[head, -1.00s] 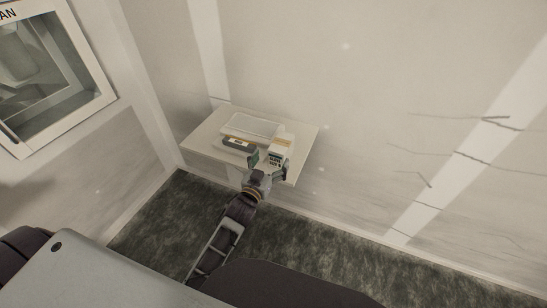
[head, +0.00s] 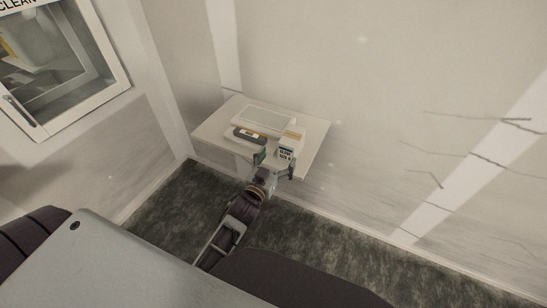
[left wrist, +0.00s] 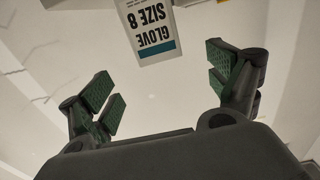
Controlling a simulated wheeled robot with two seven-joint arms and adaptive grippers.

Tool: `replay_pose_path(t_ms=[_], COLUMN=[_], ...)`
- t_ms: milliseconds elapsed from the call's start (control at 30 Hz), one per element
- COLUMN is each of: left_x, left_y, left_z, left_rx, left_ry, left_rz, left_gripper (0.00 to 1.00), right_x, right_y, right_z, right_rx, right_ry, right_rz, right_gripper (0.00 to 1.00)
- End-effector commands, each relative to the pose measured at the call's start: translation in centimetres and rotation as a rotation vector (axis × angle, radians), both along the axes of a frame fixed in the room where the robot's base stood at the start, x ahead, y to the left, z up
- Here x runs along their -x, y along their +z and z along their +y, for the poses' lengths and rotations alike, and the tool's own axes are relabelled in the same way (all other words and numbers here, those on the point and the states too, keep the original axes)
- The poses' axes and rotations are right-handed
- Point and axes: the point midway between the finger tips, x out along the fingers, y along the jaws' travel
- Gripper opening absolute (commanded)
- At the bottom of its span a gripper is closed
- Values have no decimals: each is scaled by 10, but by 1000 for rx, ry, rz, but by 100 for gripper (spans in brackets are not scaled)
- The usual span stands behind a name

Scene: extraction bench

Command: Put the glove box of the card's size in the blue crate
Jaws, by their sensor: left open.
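A white panel (left wrist: 151,30) printed "GLOVE SIZE 8" with a teal band shows upside down at the top of the left wrist view; I cannot tell there whether it is a card or a box face. In the head view a white, printed block (head: 288,146) with a yellowish band stands at the front right of a small wall shelf. My left gripper (head: 275,166) is open and empty, just in front of the shelf edge and that block. Its green-padded fingers (left wrist: 162,88) are spread wide in the left wrist view, with the panel beyond them. No blue crate is visible. My right gripper is not in view.
The pale shelf (head: 312,135) also holds a white tray-like item (head: 264,118) at the back and a dark, banded item (head: 249,135) at the left. A glass-fronted cabinet (head: 100,97) is on the left wall. The dark floor before the shelf looks clear.

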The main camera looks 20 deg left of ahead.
Motion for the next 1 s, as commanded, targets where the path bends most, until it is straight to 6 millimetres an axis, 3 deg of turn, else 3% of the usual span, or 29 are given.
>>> replay_pose_path(t_ms=[300,467,667,1000], left_x=[0,0,4,41], left_y=[-2,-22,-89,-242], left_z=[0,-2,-6,-10], left_rx=[0,-5,-18,-55], left_ry=[0,-4,-14,-37], left_rz=[3,38,150,419], left_gripper=[90,90,90,90], right_x=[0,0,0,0], right_y=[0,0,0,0], right_z=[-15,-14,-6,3], right_rx=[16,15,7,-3], right_ry=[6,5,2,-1], right_rz=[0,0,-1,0], right_gripper=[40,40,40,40])
